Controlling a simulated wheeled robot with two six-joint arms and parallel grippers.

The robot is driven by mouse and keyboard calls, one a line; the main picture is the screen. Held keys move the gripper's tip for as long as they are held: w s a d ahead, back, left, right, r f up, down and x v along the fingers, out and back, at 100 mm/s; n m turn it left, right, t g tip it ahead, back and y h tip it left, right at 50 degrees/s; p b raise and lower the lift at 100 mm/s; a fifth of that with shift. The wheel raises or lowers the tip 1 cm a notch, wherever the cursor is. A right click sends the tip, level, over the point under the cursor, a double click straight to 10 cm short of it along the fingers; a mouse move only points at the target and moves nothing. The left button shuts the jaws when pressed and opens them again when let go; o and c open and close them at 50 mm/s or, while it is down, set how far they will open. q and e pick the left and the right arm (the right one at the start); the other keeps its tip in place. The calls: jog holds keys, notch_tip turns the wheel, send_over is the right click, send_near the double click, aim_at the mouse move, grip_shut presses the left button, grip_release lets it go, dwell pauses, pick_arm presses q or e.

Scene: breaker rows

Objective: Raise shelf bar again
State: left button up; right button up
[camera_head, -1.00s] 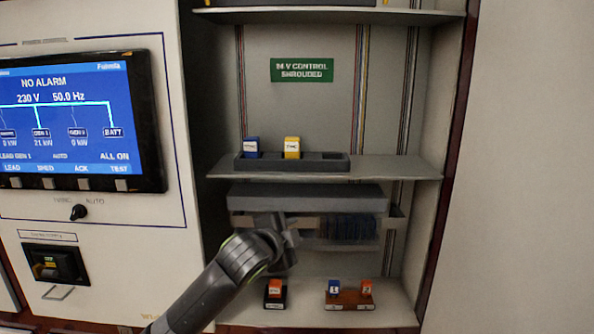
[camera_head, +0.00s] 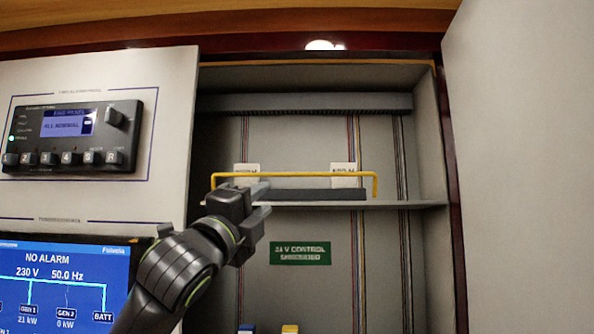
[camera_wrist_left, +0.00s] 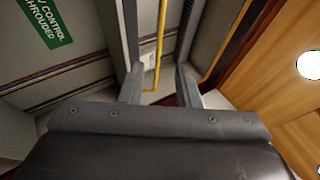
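The yellow shelf bar (camera_head: 320,174) runs across the front of the upper shelf (camera_head: 405,205), a little above its edge, with short legs bent down at both ends. My left gripper (camera_head: 262,196) is at the left part of the bar, just below and in front of it. In the left wrist view, the yellow bar (camera_wrist_left: 160,45) shows in the gap between the two fingers (camera_wrist_left: 158,75), which stand apart. I cannot tell whether a finger touches the bar. My right gripper is not in view.
Behind the bar are a dark tray (camera_head: 310,195) and two white labelled pieces, left (camera_head: 246,172) and right (camera_head: 343,174). A green sign (camera_head: 300,253) is below the shelf. The control panel (camera_head: 75,138) stands left; a plain white panel (camera_head: 520,170) is right.

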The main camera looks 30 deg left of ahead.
aim_at(292, 174)
pick_arm(q)
jog(key=p+x, duration=0.8)
jog(key=x, duration=0.6)
jog(key=shift+r, duration=0.2)
jog(key=shift+w+a+r+p, duration=0.1)
jog(key=shift+w+r+p, duration=0.25)
jog(key=shift+w, duration=0.35)
jog(key=shift+w+f, duration=0.1)
grip_shut()
